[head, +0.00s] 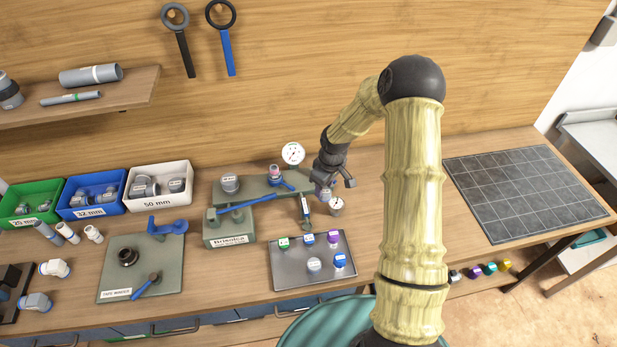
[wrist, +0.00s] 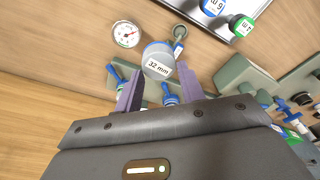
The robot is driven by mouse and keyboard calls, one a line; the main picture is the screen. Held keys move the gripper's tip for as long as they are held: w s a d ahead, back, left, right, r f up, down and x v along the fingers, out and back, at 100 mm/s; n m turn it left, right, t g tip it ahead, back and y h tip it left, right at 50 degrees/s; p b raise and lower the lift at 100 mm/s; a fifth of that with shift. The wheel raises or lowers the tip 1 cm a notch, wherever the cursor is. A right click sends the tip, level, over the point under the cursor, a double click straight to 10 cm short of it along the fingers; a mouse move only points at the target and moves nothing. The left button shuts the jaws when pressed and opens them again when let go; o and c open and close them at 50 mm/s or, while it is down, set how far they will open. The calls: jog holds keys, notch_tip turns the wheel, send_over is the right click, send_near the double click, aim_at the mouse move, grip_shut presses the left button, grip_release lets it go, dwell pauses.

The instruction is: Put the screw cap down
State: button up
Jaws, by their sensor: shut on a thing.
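My gripper (head: 326,187) is shut on a screw cap, a grey round cap with a white "32 mm" label (wrist: 158,62). In the wrist view the cap shows between and beyond the two fingertips. In the head view the gripper hangs above the bench, right of the green manifold stand (head: 228,232) and behind the metal tray (head: 283,272). The held cap is small and partly hidden by the fingers there, and I cannot tell how far above the bench it is. The tray bears several caps with green, blue, purple and grey tops.
A small dial gauge (head: 337,204) stands close to the gripper's right and also shows in the wrist view (wrist: 126,34). Blue-handled valves are on the stand. Left are a tape winder board (head: 165,275) and labelled bins. Bench near the dark grid mat (head: 530,195) is clear.

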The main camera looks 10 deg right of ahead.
jog(key=s+d+f+m+b, duration=0.3)
jog(key=d+f+m+b, duration=0.2)
jog(key=f+m+b, duration=0.3)
jog(key=shift+s+d+f+t+h, duration=0.3)
jog(key=shift+s+f+h, duration=0.1)
jog(key=shift+f, duration=0.4)
